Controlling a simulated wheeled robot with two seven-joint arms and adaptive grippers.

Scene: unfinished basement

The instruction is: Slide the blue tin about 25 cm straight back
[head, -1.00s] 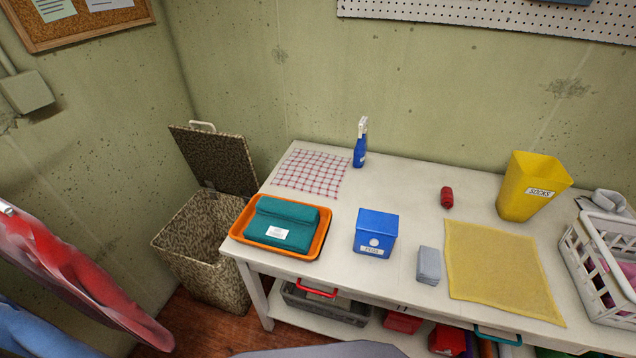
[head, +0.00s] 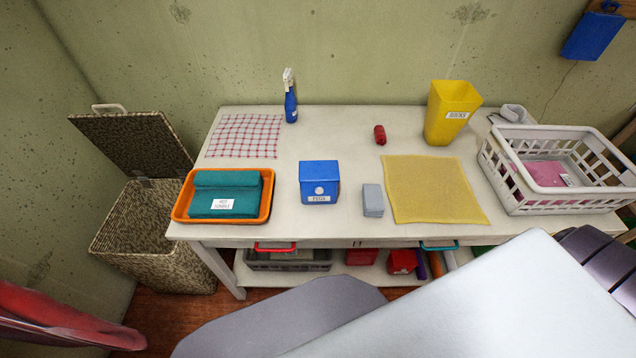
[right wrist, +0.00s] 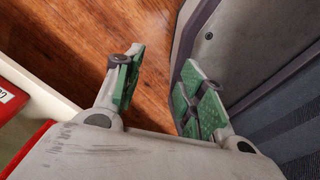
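The blue tin (head: 319,180) is a box with a white label, upright near the front edge of the white table (head: 300,228), in the middle of the head view. The table behind it is bare up to the wall. My right gripper (right wrist: 158,88) shows in the right wrist view, its two green-padded fingers apart and empty over the wooden floor, away from the tin. My left gripper is not in view.
An orange tray (head: 265,205) with teal cloth stands left of the tin. A grey block (head: 373,200) and a yellow cloth (head: 435,188) lie to its right. A checked cloth (head: 244,136), spray bottle (head: 290,103), red roll (head: 379,134), yellow bin (head: 450,112) and white basket (head: 565,208) are also on the table.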

